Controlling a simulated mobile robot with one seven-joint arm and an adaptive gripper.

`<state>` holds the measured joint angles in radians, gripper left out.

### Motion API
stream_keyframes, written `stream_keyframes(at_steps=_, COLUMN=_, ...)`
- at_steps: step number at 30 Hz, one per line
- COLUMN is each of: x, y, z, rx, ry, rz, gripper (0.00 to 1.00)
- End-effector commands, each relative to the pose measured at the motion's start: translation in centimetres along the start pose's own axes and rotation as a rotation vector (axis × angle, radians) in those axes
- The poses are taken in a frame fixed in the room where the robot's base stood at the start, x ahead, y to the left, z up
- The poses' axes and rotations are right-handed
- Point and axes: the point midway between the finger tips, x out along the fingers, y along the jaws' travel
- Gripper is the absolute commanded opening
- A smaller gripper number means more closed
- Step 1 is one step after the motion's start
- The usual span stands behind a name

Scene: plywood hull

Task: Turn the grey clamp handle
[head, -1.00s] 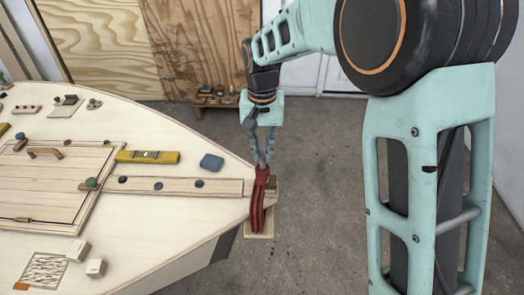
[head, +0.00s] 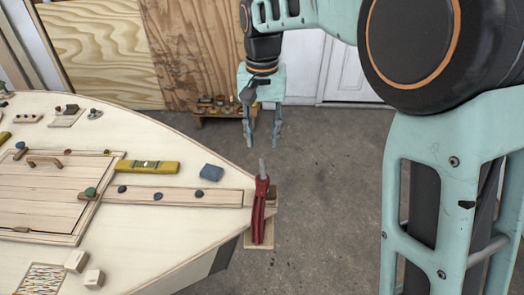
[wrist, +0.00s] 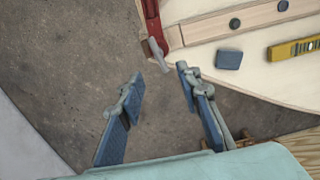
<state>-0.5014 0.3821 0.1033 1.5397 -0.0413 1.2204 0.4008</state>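The red clamp (head: 260,212) is at the pointed right end of the plywood hull in the head view. Its grey handle (head: 262,168) sticks up from its top. In the wrist view the grey handle (wrist: 158,54) lies beyond the fingertips, with part of the red clamp (wrist: 152,20) above it. My gripper (head: 263,146) is open and empty, beyond the clamp and apart from the handle. In the wrist view my gripper's two fingers (wrist: 158,73) are spread wide with only floor between them.
The hull deck (head: 200,228) carries a yellow level (head: 148,167), a blue block (head: 212,172) and a wooden strip with dark knobs. A low wooden bench (head: 215,112) with small items stands by the back wall.

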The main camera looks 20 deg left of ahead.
Motion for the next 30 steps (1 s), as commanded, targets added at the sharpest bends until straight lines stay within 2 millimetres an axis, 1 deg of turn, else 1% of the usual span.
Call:
stream_keyframes(at_steps=1, x=-0.9, y=0.0, z=0.0, rx=0.000, ry=0.001, rz=-0.001, gripper=0.32)
stream_keyframes(at_steps=3, x=-1.8, y=0.0, z=-0.1, rx=0.000, ry=0.002, rz=-0.001, gripper=0.32)
stream_keyframes(at_steps=8, x=-2.8, y=0.0, z=0.0, rx=0.000, ry=0.000, rz=0.000, gripper=0.32)
stream_keyframes(at_steps=25, x=-2.9, y=0.0, z=0.0, rx=-0.007, ry=-0.001, rz=0.000, gripper=0.32)
stream_keyframes(at_steps=28, x=-2.8, y=0.0, z=0.0, rx=-0.064, ry=-0.003, rz=0.001, gripper=0.32)
stream_keyframes(at_steps=30, x=-2.7, y=0.1, z=0.0, rx=-0.153, ry=-0.006, rz=0.004, gripper=0.32)
